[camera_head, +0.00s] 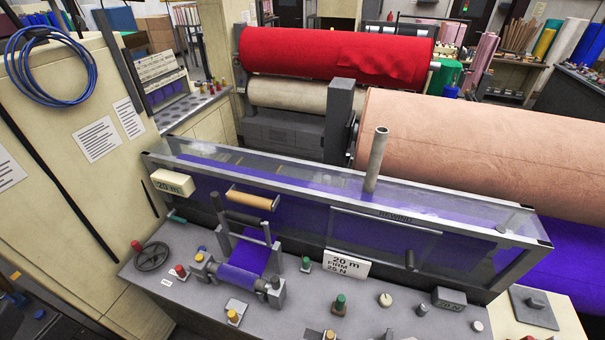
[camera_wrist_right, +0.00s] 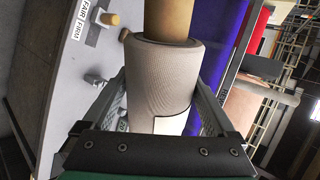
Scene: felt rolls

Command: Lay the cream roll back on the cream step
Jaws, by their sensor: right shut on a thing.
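The cream roll (camera_wrist_right: 165,80) fills the middle of the right wrist view. A tan core (camera_wrist_right: 170,20) sticks out of its far end, and a pale dark-edged patch shows near its close end. My right gripper (camera_wrist_right: 160,75) is shut on the roll, with one finger along each side. In the head view I cannot make out this roll or either gripper. I cannot identify the cream step for certain; a cream surface (camera_head: 497,328) shows at the lower right of the head view.
A grey console (camera_head: 210,318) with knobs and a handwheel (camera_head: 152,256) stands in front. A clear guard (camera_head: 300,187) runs behind it, with an upright grey tube (camera_head: 376,160) at its top. Large red (camera_head: 330,55) and peach (camera_head: 480,145) rolls lie beyond. A cream cabinet (camera_head: 75,170) stands left.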

